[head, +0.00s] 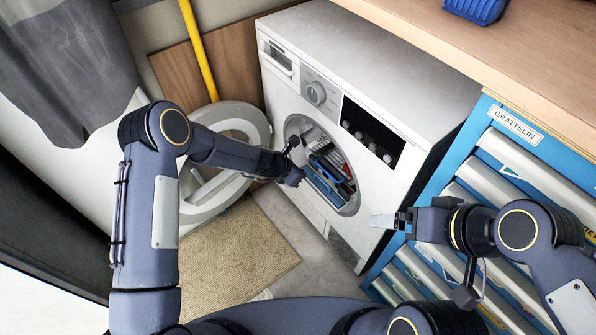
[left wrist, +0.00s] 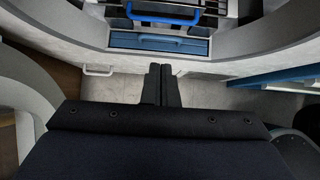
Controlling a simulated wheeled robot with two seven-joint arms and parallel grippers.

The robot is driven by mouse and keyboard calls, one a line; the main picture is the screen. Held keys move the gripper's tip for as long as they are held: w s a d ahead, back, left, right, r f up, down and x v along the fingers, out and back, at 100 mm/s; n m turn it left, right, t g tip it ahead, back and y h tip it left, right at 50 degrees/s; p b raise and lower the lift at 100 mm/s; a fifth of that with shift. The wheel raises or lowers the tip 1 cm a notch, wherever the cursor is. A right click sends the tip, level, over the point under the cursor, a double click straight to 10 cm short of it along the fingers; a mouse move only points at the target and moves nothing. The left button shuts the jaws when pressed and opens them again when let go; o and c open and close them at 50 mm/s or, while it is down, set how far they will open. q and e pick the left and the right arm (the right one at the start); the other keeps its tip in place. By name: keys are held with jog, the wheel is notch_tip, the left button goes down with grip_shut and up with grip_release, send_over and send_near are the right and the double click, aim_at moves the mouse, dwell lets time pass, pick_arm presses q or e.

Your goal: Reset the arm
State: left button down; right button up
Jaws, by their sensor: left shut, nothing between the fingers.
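My left arm reaches in from the left in the head view. Its gripper (head: 298,175) is in front of the open round mouth of the white washing machine (head: 345,70). In the left wrist view the two dark fingers (left wrist: 161,72) are together and empty, below the opening. A small blue tool chest (head: 326,183) with drawers sits inside the drum; it also shows in the left wrist view (left wrist: 160,42), apart from the fingers. My right gripper (head: 393,220) points left in front of the blue drawer cabinet (head: 465,150); its finger gap is not clear.
The round washer door (head: 262,125) stands open behind my left forearm. A wooden worktop (head: 480,40) with a blue object (head: 475,8) tops the cabinet. A beige mat (head: 235,255) lies on the floor. A yellow pole (head: 198,50) leans behind.

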pick_arm(q)
jog(key=s+a+r+m+t+h, duration=0.1)
jog(key=a+r+m, duration=0.25)
jog(key=r, duration=0.55)
jog(key=a+r+m, duration=0.3)
jog(key=a+r, duration=0.1)
jog(key=r, duration=0.5)
jog(key=s+a+r+m, duration=0.6)
jog(key=s+a+r, duration=0.15)
jog(key=r, duration=0.25)
jog(key=s+a+r+m+y, duration=0.1)
jog(key=s+a+m, duration=0.3)
jog(key=s, duration=0.5)
jog(key=s+a+r+m+y, duration=0.1)
jog(key=s+a+m, duration=0.2)
jog(key=s, duration=0.5)
jog(key=s+a+r+m+y, duration=0.15)
jog(key=s+a+m, duration=0.25)
jog(key=s, duration=0.5)
notch_tip(320, 180, up, 18)
jog(key=p, duration=1.9)
jog(key=shift+w+d+r, duration=0.15)
jog(key=shift+w+d, duration=0.05)
jog(key=shift+w, duration=0.05)
